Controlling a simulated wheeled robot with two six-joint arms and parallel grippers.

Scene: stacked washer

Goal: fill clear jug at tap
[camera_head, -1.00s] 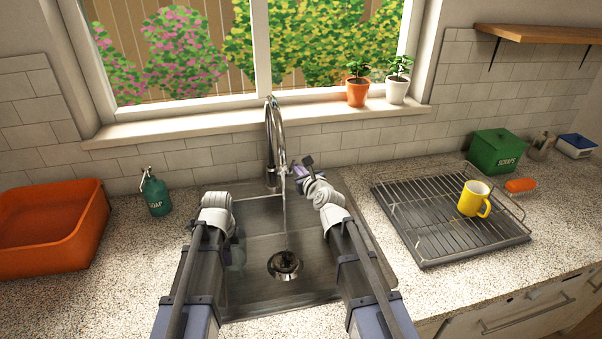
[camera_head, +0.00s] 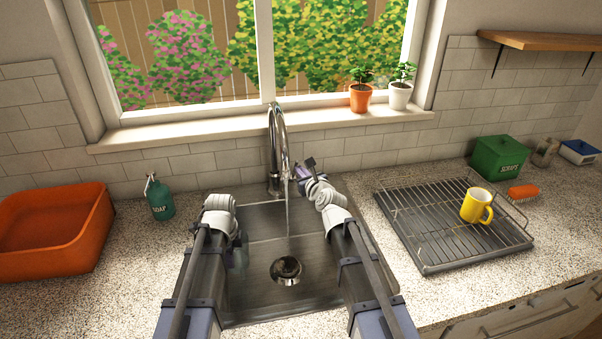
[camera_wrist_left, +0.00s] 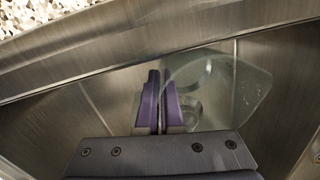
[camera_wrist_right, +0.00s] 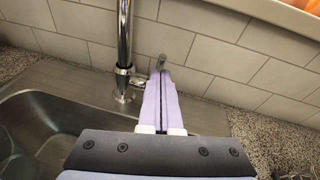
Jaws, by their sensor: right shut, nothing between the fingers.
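The tap (camera_head: 277,140) rises behind the steel sink, and a thin stream of water (camera_head: 288,215) falls from its spout towards the drain. The clear jug (camera_wrist_left: 225,85) is low in the sink in the left wrist view; it is see-through and hard to make out in the head view. My left gripper (camera_wrist_left: 160,75) is nearly closed, with the jug's edge at its fingers. My right gripper (camera_head: 308,163) is shut and empty beside the tap. Its fingertips (camera_wrist_right: 161,75) are close to the tap's lever (camera_wrist_right: 160,62).
The sink (camera_head: 262,220) has walls close around my left gripper. An orange basin (camera_head: 50,235) and a green soap bottle (camera_head: 159,198) stand left. A drying rack (camera_head: 440,240) with a yellow mug (camera_head: 476,205) lies right. Potted plants (camera_head: 361,97) stand on the sill.

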